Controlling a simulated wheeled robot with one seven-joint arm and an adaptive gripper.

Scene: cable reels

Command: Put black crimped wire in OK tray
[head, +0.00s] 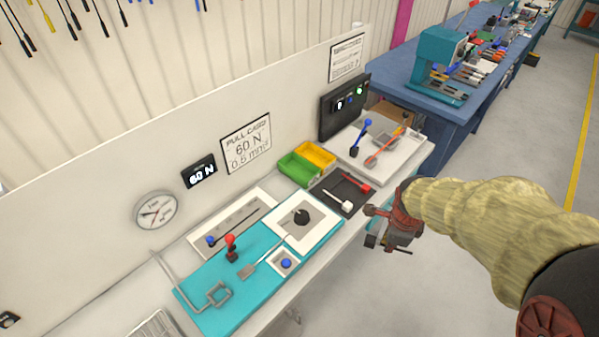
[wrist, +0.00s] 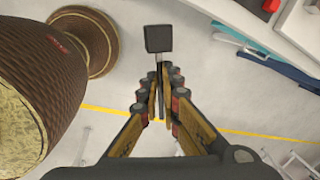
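My gripper (head: 385,243) hangs over the floor just past the right front edge of the bench. In the wrist view my gripper (wrist: 161,85) has its fingers closed about a thin grey stem that ends in a black block (wrist: 158,39). This looks like the black crimped wire; the part between the fingers is partly hidden. A green bin (head: 299,169) and a yellow bin (head: 320,153) stand side by side at the back of the bench, left of and beyond my gripper. I can read no OK label on either.
A dark mat (head: 328,194) holds a red piece (head: 353,182) and a white piece (head: 341,201). A teal board (head: 210,307) with a lever and fixtures is at left. The aisle floor (head: 390,300) is clear.

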